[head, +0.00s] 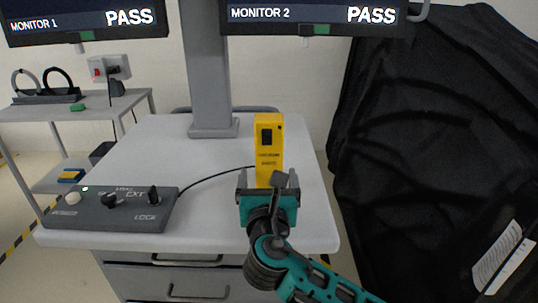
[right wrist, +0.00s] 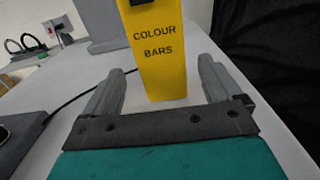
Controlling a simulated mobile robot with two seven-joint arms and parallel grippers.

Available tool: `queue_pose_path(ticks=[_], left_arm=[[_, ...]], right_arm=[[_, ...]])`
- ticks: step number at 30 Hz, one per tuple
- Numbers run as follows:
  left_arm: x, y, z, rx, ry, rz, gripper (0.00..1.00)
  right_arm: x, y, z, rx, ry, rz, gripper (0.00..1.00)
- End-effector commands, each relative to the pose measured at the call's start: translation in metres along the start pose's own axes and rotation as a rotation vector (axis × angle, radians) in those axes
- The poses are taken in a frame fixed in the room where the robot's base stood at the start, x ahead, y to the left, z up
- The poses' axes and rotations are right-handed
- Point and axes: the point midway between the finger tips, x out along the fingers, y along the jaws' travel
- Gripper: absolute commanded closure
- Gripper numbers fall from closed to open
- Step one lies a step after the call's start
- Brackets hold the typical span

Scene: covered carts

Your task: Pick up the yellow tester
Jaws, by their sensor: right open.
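The yellow tester (head: 269,146) stands upright on the white cart top, right of the grey column. It has a black part near its top, and in the right wrist view its face (right wrist: 160,60) reads "COLOUR BARS". My right gripper (head: 268,178) is open in front of the tester. In the right wrist view its fingers (right wrist: 160,88) lie to the left and right of the tester's lower part, with gaps on both sides. The tester's base is partly hidden by the gripper in the head view. My left gripper is not in view.
A grey control box (head: 112,209) with knobs sits at the cart's front left, with a black cable (head: 205,175) running behind the tester. Two monitors (head: 313,15) reading PASS hang above. A black draped cover (head: 430,130) stands close on the right. The cart top's middle is clear.

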Motion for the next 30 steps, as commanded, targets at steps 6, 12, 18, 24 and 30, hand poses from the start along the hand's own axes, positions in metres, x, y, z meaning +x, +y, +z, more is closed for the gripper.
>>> queue_pose_path(ticks=[6, 12, 18, 24, 30], left_arm=[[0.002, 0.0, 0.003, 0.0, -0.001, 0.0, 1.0], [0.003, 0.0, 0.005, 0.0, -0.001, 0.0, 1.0], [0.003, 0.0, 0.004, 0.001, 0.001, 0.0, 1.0], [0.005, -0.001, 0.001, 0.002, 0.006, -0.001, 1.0], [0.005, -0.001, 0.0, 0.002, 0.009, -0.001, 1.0]], right_arm=[[0.03, -0.002, 0.003, -0.002, -0.002, -0.002, 0.08], [0.05, -0.002, 0.003, 0.0, -0.001, 0.0, 0.08], [0.052, -0.002, 0.003, 0.001, 0.0, 0.001, 0.08], [0.051, -0.002, 0.003, 0.0, 0.0, 0.001, 0.22], [0.051, -0.002, 0.003, 0.0, 0.0, 0.001, 0.41]])
